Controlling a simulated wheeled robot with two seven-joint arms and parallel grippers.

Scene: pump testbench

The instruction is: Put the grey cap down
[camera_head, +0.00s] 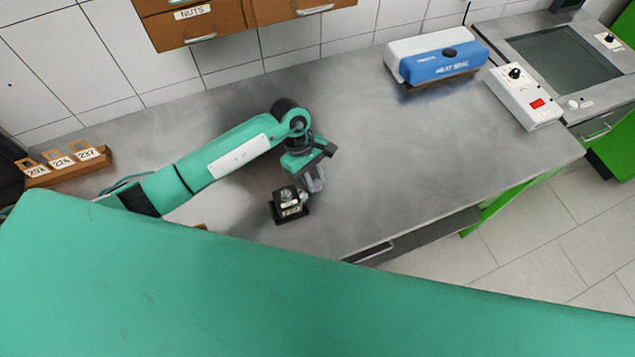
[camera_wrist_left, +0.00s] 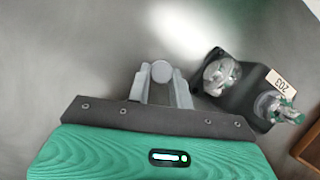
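My left gripper (camera_head: 316,185) is over the metal table, just right of the pump. In the left wrist view my left gripper (camera_wrist_left: 162,78) has its two grey fingers on either side of a small round grey cap (camera_wrist_left: 162,71), and it looks shut on it. The cap cannot be made out in the head view. The pump (camera_head: 290,202) stands on a black base with a label; in the left wrist view the pump (camera_wrist_left: 240,88) is right of the fingers, apart from the cap, and its label reads 203. My right gripper is not in view.
A wooden rack (camera_head: 65,168) with numbered tags stands at the far left. A blue and white heat sealer (camera_head: 436,56) and a white control box (camera_head: 525,97) are at the back right. The metal tabletop (camera_head: 400,150) right of the gripper is clear. Wooden drawers (camera_head: 200,24) hang above.

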